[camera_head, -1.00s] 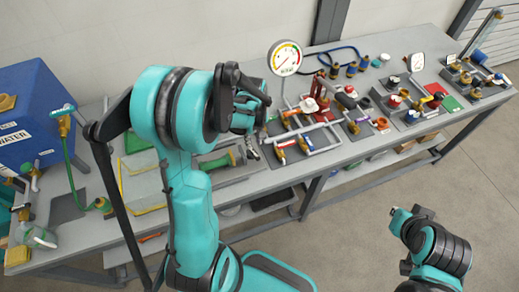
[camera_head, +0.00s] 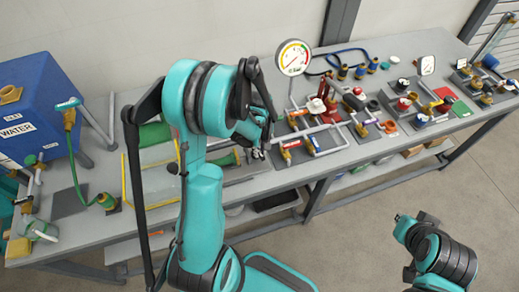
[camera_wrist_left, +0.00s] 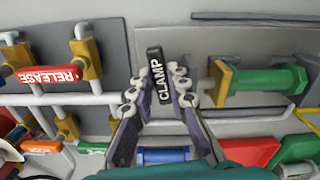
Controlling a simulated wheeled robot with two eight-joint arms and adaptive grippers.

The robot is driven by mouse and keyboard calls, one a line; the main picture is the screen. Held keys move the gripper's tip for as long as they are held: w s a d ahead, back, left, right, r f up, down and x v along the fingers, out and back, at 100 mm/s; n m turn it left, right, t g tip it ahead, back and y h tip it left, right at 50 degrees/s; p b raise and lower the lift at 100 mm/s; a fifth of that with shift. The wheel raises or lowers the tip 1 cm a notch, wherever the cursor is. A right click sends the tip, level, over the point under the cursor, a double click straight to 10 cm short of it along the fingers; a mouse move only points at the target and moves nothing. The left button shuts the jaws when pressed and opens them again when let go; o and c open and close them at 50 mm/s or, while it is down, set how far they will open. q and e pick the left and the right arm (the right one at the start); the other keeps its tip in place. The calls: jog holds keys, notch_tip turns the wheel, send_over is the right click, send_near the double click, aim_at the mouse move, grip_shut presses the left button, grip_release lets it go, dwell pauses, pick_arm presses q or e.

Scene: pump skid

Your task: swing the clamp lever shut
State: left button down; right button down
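The black clamp lever (camera_wrist_left: 157,72), lettered CLAMP in white, stands nearly upright at the middle of the left wrist view. My left gripper (camera_wrist_left: 159,70) has one finger on each side of it, with the fingertips closed in against its sides. Beside the lever is a clamp with a tan bracket and a green cylinder (camera_wrist_left: 272,81). In the head view my left gripper (camera_head: 262,150) is at the bench, partly hidden by my arm, and the lever cannot be made out there. My right gripper (camera_head: 404,222) is away from the bench over the floor; its fingers are unclear.
A red RELEASE handle (camera_wrist_left: 48,74) on brass valves lies left of the lever in the wrist view. A round gauge (camera_head: 293,57) and pipework stand right of my left gripper. A blue water box (camera_head: 45,105) is at the left end. The floor (camera_head: 350,250) in front is clear.

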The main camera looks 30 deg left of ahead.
pick_arm(q)
jog(key=shift+s+a+f+m+b, duration=0.1)
jog(key=shift+a+f+m+b, duration=0.05)
jog(key=shift+m+b, duration=0.4)
jog(key=shift+s+m, duration=0.15)
jog(key=shift+m, duration=0.4)
jog(key=c, duration=1.7)
grip_release()
jog(key=shift+c, duration=0.2)
notch_tip(320, 180, up, 12)
